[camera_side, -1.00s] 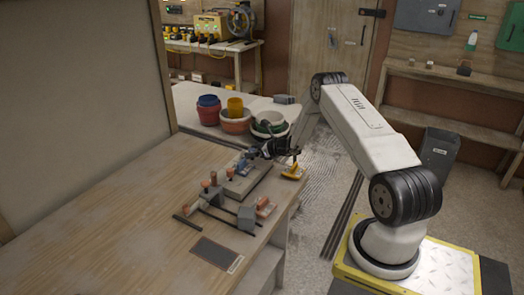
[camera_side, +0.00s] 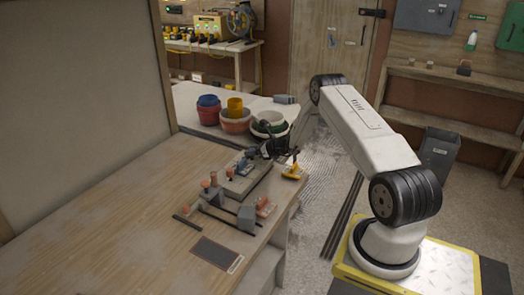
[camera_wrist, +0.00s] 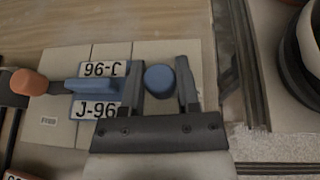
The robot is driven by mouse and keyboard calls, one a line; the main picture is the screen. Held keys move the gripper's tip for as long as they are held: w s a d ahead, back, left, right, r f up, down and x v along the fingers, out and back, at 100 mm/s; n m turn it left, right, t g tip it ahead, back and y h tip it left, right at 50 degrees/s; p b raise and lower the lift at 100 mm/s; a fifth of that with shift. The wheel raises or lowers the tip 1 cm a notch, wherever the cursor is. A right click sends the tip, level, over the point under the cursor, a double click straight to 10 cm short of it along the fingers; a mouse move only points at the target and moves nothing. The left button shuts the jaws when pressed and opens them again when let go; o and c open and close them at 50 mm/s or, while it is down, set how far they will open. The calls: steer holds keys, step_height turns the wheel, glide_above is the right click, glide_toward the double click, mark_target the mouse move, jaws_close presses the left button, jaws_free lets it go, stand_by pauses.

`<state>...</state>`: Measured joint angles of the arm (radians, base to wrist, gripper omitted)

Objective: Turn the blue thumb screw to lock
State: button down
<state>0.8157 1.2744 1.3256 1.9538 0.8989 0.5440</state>
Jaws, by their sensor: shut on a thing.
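The blue thumb screw (camera_wrist: 159,80) shows as a round blue head in the wrist view. My gripper (camera_wrist: 161,72) has one finger on each side of it and is shut on it. A flat blue bar (camera_wrist: 95,86) lies to its left, between two white labels reading J-96, one of them upside down. An orange knob (camera_wrist: 28,82) is at the bar's left end. All sit on a pale grey block. In the side view my gripper (camera_side: 257,153) is over the far end of the grey block (camera_side: 240,187) and hides the screw's details.
A yellow tool (camera_side: 294,171) stands near the bench's right edge. A clamp with rods and a grey block (camera_side: 246,218) lies in front, beside a dark flat plate (camera_side: 215,252). Coloured pots (camera_side: 236,120) stand on a surface behind. The bench's left side is clear.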

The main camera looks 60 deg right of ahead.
steer(key=shift+n+y, duration=0.6)
steer(key=shift+y, duration=0.1)
steer(key=shift+n+g+y, duration=1)
steer(key=shift+n+y, duration=1)
steer(key=shift+y, duration=0.2)
steer(key=shift+n+y, duration=0.4)
steer(key=shift+c, duration=1.6)
jaws_free()
steer(key=shift+v, duration=3.95)
steer(key=shift+w+a+r, duration=0.1)
